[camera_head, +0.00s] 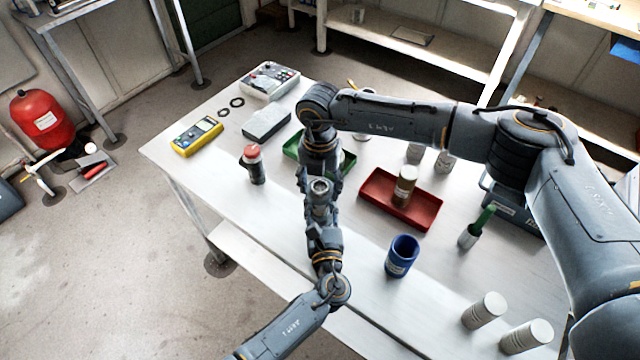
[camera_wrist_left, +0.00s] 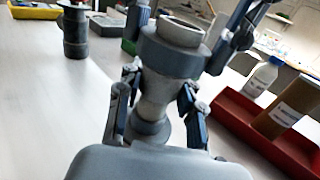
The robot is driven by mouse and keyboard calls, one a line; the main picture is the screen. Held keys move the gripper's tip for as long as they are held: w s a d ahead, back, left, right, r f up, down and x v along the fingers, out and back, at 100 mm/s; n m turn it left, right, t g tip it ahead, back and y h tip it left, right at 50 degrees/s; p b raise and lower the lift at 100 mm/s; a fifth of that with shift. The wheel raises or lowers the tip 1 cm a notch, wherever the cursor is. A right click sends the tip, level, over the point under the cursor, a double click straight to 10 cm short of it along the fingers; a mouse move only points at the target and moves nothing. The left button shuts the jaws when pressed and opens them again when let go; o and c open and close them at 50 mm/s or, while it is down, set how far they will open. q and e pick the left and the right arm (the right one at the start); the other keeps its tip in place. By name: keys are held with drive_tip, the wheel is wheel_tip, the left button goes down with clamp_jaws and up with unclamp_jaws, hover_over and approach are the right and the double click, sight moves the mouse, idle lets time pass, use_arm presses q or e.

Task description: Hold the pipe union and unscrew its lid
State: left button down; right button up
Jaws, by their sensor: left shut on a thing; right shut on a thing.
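The pipe union (camera_head: 319,187) is a grey metal fitting held upright above the white table, between my two grippers. In the left wrist view its waisted body (camera_wrist_left: 153,92) and the wider lid ring (camera_wrist_left: 172,55) at its top show clearly. My left gripper (camera_wrist_left: 158,100) is shut on the body, one finger on each side. My right gripper (camera_head: 314,178) reaches in from above and is shut at the lid; its fingers flank the ring in the left wrist view (camera_wrist_left: 190,30). The lid is on the body; whether it is loosened I cannot tell.
A red tray (camera_head: 431,215) with a brown bottle (camera_head: 404,186) and a blue cup (camera_head: 402,255) stand to the right. A green tray (camera_head: 347,163) lies behind the grippers. A dark red-topped container (camera_head: 253,164) stands left. The table's front left is clear.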

use_arm(q)
drive_tip(key=shift+f, duration=0.1)
use_arm(e)
drive_tip(key=n, duration=1.3)
drive_tip(key=shift+n, duration=0.4)
drive_tip(key=n, duration=0.5)
drive_tip(key=shift+n, duration=0.4)
drive_tip(key=n, duration=0.6)
drive_tip(key=shift+r+n, duration=0.1)
drive_tip(key=shift+n, duration=0.2)
drive_tip(key=shift+r, duration=0.15)
drive_tip(key=shift+r, duration=0.95)
drive_tip(key=shift+r, duration=0.1)
